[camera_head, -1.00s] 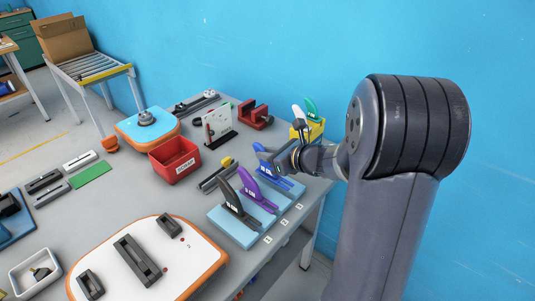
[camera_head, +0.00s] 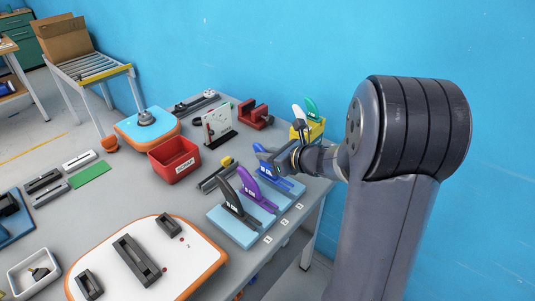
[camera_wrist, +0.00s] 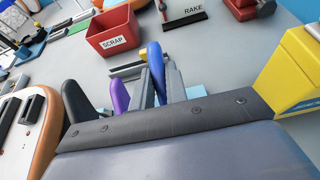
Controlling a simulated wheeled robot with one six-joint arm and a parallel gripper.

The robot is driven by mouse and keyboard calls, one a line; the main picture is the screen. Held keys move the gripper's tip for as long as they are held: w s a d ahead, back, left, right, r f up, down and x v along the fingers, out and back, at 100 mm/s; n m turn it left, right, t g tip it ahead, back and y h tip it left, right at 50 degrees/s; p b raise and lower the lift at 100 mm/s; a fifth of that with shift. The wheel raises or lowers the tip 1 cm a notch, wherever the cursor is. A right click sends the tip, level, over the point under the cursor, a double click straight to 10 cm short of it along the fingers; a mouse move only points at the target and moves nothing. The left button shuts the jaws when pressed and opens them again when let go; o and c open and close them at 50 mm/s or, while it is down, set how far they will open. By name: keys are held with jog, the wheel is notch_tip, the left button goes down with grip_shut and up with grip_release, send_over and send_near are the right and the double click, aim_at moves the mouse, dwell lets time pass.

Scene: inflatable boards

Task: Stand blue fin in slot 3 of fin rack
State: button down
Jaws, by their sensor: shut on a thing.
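The light-blue fin rack (camera_head: 244,238) is at the table's right front edge, with number tags 1, 2 and 3 beside it. A black fin (camera_head: 233,203) stands by tag 1 and a purple fin (camera_head: 254,190) by tag 2. The blue fin (camera_head: 263,157) is upright at the rack's far end, in line with tag 3. My gripper (camera_head: 280,160) is shut on it. In the wrist view the blue fin (camera_wrist: 156,68) shows between my fingers, beside the purple fin (camera_wrist: 119,96). My gripper partly hides it, and I cannot tell how deep its base sits.
A yellow bin (camera_head: 314,131) holding white and green fins stands close behind my gripper. A red scrap bin (camera_head: 175,160), a rake sign (camera_head: 217,125) and a red clamp (camera_head: 255,115) stand to the left. A white, orange-edged board (camera_head: 190,262) lies in front.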

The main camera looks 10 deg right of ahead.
jog(key=shift+f+b, duration=1.3)
jog(key=shift+f, duration=0.15)
jog(key=c, duration=1.3)
grip_release()
jog(key=shift+r, duration=0.1)
jog(key=v, duration=1.1)
jog(key=shift+p, duration=0.35)
jog(key=x, duration=1.1)
jog(key=shift+b, duration=0.3)
jog(key=shift+r+p, duration=0.25)
jog(key=shift+p, duration=0.05)
jog(key=shift+r, duration=0.15)
